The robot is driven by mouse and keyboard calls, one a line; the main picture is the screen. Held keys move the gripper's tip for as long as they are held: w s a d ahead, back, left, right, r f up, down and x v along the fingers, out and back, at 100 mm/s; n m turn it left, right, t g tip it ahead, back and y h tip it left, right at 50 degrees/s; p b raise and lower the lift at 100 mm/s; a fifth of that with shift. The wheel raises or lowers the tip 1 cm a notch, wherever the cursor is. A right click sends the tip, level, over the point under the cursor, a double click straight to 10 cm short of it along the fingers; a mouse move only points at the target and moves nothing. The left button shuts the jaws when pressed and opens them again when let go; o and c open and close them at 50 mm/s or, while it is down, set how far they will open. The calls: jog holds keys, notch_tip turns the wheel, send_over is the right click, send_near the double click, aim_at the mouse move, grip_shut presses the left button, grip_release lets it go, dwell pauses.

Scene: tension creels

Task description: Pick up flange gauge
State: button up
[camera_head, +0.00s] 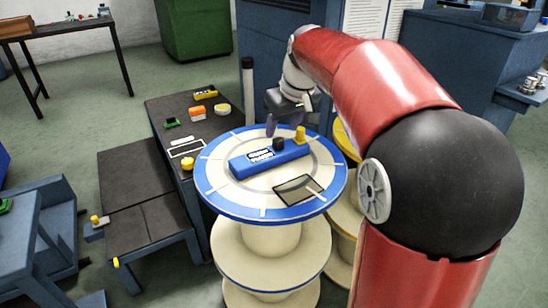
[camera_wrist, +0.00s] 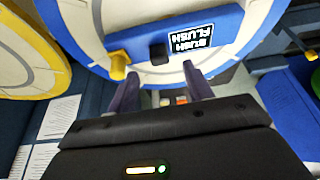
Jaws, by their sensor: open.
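The flange gauge (camera_head: 243,165) looks to be the blue bar with a black-and-white label, a black knob and a yellow knob. It lies on the top flange of a cream spool with a blue rim (camera_head: 210,193). In the wrist view, the gauge (camera_wrist: 138,42) is beyond my fingertips, its label reading "FLUSH" upside down. My gripper (camera_head: 285,122) is above the far side of the flange, behind the gauge's knobs. In the wrist view, my gripper (camera_wrist: 160,82) has its two dark fingers apart with nothing between them; the black knob is just beyond the gap.
A dark outlined rectangle (camera_head: 298,190) is on the flange's near side. A yellow-rimmed spool (camera_head: 343,210) stands close at right. A dark table (camera_head: 155,115) behind left holds small yellow, orange and green items. A dark bench (camera_head: 150,225) stands left.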

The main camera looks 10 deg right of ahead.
aim_at(279, 139)
jog(key=x, duration=0.5)
jog(key=shift+b, duration=0.3)
jog(key=shift+s, duration=0.1)
grip_shut()
